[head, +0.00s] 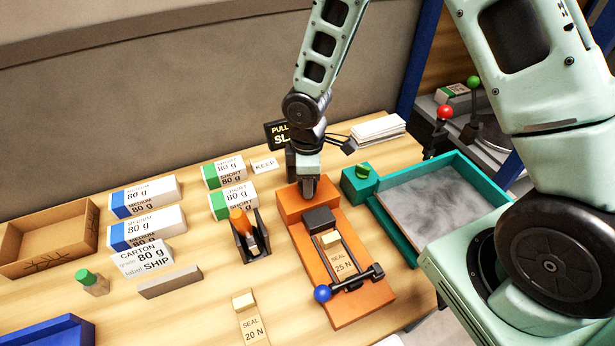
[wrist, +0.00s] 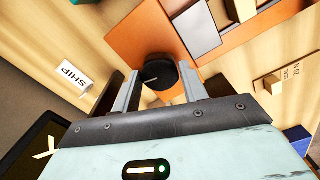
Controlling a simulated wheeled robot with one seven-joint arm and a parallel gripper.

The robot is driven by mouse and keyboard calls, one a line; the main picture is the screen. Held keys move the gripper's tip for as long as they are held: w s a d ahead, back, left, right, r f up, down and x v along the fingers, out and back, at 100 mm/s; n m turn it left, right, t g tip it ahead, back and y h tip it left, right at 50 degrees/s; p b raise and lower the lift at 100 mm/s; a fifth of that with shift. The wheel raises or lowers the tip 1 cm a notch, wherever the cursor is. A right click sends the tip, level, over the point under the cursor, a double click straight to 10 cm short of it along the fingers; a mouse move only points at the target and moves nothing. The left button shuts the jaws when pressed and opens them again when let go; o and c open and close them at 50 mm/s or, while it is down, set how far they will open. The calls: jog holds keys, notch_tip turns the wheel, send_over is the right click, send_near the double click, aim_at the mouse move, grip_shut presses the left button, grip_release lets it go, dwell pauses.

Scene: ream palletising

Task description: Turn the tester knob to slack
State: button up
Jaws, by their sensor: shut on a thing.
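The orange tester (head: 357,296) stands on the table, with a dark clamp block, a strip marked SEAL 25 N (head: 342,262) and a blue-ended lever (head: 323,293) on top. My gripper (head: 308,192) points down at the tester's far end and hides the knob in the head view. In the wrist view the round black knob (wrist: 160,70) sits between the two fingers of my gripper (wrist: 158,82), which are shut on it. A faint pale mark shows on the knob; its setting cannot be read. A dark display (head: 279,134) behind reads PULL and SL, partly hidden.
A teal box with a green button (head: 362,182) and a teal tray (head: 440,208) stand right of the tester. A black holder with an orange-handled tool (head: 242,228) is close on the left. Several reams, a cardboard box (head: 45,235) and a SEAL 20 N strip (head: 252,322) lie further left.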

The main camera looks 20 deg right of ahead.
jog(key=shift+n, duration=1.2)
jog(key=o, duration=1)
jog(key=shift+r, duration=0.1)
notch_tip(320, 180, up, 17)
jog(key=shift+r, duration=0.15)
jog(key=s+a+f+m+b, duration=0.1)
jog(key=s+a+m+b, duration=0.1)
jog(key=s, duration=0.8)
jog(key=s+a+f+m+b, duration=0.1)
jog(key=s+a+m+b, duration=0.2)
jog(key=s+m, duration=0.3)
jog(key=s+a, duration=0.1)
jog(key=s, duration=0.4)
jog(key=shift+s+a+y, duration=0.2)
jog(key=shift+s+y, duration=0.05)
jog(key=shift+y, duration=0.05)
